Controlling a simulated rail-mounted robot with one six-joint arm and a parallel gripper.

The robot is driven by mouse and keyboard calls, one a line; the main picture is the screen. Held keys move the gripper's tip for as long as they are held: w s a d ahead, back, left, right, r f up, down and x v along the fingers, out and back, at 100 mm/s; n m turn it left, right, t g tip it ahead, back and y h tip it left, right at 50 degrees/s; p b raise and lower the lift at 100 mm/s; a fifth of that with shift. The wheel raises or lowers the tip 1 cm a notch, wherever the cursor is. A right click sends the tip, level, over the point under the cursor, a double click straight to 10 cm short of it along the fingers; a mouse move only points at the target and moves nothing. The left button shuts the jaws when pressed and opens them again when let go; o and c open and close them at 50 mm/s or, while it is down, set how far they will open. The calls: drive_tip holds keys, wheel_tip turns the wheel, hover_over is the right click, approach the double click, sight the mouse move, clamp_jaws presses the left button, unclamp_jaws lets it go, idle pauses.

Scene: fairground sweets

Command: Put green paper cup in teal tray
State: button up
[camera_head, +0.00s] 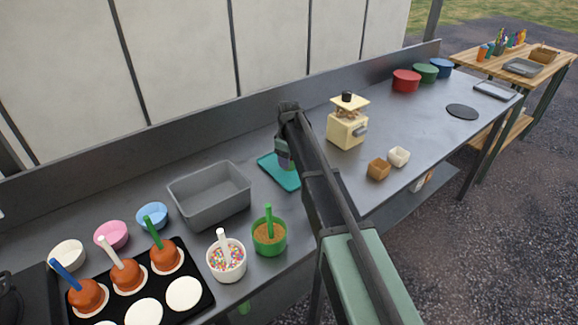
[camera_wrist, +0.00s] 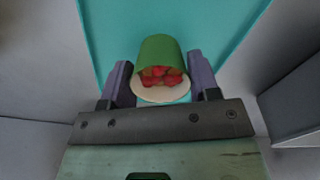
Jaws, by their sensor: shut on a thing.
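The green paper cup (camera_wrist: 158,52) holds red pieces and sits between the two fingers of my gripper (camera_wrist: 161,82) in the wrist view. My gripper is shut on it. A cream round edge shows below the red pieces. The teal tray (camera_wrist: 112,25) fills the background behind the cup. In the head view my gripper (camera_head: 284,155) is over the teal tray (camera_head: 270,168), and my arm covers the tray's right part. The cup is mostly hidden there. I cannot tell whether the cup touches the tray.
A grey bin (camera_head: 210,195) stands left of the tray. A green tub with brown crumbs (camera_head: 269,238) and a white tub of sprinkles (camera_head: 226,258) stand in front. A cream machine (camera_head: 346,130) is to the right. The far right counter has free room.

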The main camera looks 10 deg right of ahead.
drive_tip(key=shift+f, duration=0.15)
drive_tip(key=o, duration=1)
wheel_tip(320, 180, up, 13)
drive_tip(key=p, duration=1.2)
drive_tip(key=s+m, duration=0.3)
drive_tip(key=s, duration=0.7)
drive_tip(key=s+m, duration=0.3)
drive_tip(key=s, duration=0.8)
drive_tip(key=s+m, duration=0.3)
drive_tip(key=s, duration=0.7)
drive_tip(key=shift+s+f+m, duration=0.25)
drive_tip(key=shift+s+m, duration=0.05)
drive_tip(key=shift+s, duration=0.1)
